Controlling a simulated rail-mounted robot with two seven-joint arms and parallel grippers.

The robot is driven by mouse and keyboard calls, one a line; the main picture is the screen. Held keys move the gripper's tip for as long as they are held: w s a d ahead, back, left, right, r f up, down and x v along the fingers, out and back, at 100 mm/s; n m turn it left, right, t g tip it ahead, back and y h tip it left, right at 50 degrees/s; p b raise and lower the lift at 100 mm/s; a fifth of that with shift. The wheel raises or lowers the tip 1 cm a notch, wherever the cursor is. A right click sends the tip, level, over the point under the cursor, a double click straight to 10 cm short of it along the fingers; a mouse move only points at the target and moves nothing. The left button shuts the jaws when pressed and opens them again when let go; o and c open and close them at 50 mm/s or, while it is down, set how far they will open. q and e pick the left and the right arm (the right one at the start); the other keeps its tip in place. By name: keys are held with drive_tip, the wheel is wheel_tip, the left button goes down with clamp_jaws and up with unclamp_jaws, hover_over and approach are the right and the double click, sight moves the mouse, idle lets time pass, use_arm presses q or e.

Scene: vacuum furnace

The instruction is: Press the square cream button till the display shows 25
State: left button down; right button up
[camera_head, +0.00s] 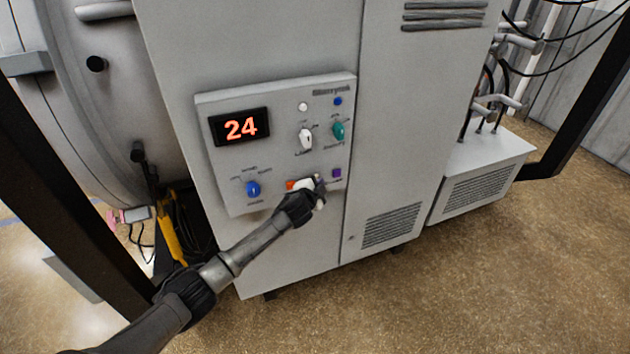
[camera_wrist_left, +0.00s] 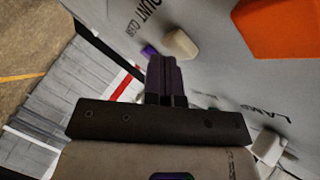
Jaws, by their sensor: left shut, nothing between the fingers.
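The display (camera_head: 239,127) on the grey control panel shows 24 in orange digits. In the left wrist view the square cream button (camera_wrist_left: 180,44) stands out from the panel, just beyond my fingertips. In the head view my gripper hides it. My left gripper (camera_head: 319,182) is at the lower part of the panel, its dark fingers shut and empty. In the left wrist view the fingertips (camera_wrist_left: 163,59) are close to the cream button; I cannot tell whether they touch it. My right gripper is not in view.
A purple button (camera_head: 337,173) is right beside the gripper, and an orange part (camera_head: 291,184) is to its left. A blue knob (camera_head: 253,188), a white knob (camera_head: 306,138) and a teal knob (camera_head: 338,131) are also on the panel. The floor in front is clear.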

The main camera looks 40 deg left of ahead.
use_arm(q)
drive_tip(key=shift+s+d+p, duration=0.35)
drive_tip(key=shift+d, duration=0.3)
drive_tip(key=s+d+p, duration=0.1)
drive_tip(key=d, duration=0.1)
drive_tip(key=s+d+p, duration=0.1)
drive_tip(key=d, duration=0.1)
drive_tip(key=shift+s+d, duration=0.2)
idle(0.5)
idle(0.5)
